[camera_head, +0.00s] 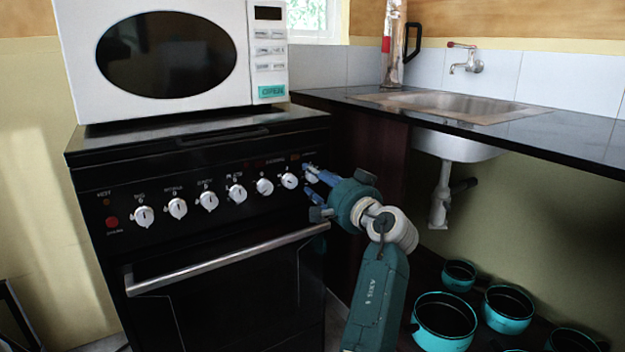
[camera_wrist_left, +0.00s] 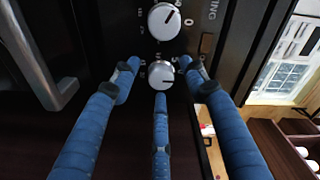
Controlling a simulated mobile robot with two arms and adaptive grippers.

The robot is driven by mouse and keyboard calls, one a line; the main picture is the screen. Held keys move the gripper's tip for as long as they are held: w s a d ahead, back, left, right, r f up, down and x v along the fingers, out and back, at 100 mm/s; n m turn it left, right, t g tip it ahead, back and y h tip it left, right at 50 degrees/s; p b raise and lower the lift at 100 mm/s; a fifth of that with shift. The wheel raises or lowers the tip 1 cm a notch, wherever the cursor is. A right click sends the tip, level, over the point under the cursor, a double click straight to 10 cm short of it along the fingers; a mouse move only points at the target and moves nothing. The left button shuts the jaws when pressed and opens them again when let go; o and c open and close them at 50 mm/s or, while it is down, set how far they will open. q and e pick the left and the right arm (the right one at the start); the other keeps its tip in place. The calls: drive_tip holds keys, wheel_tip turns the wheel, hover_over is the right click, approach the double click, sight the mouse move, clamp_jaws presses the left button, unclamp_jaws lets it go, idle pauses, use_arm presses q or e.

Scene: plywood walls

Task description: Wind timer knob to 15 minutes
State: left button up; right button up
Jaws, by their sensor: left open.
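The timer knob appears to be the white knob at the right end of the black stove's control row. In the left wrist view this knob (camera_wrist_left: 161,74) sits between my blue fingers, with its dark pointer line towards the right. In the head view it is largely hidden by the fingers. My left gripper (camera_head: 313,181) is open at the panel, its fingers spread around the knob; it also shows in the left wrist view (camera_wrist_left: 162,78). Whether any finger touches the knob cannot be told. My right gripper is not in view.
A neighbouring white knob (camera_wrist_left: 165,20) is close to the fingers. More knobs (camera_head: 209,200) line the panel to the left. The oven handle (camera_head: 225,262) runs below. A microwave (camera_head: 170,55) stands on the stove. A sink (camera_head: 455,103) and several teal pots (camera_head: 444,318) are right.

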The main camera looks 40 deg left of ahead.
use_arm(q)
drive_tip(key=shift+d, duration=0.1)
clamp_jaws()
drive_tip(key=shift+f, duration=0.1)
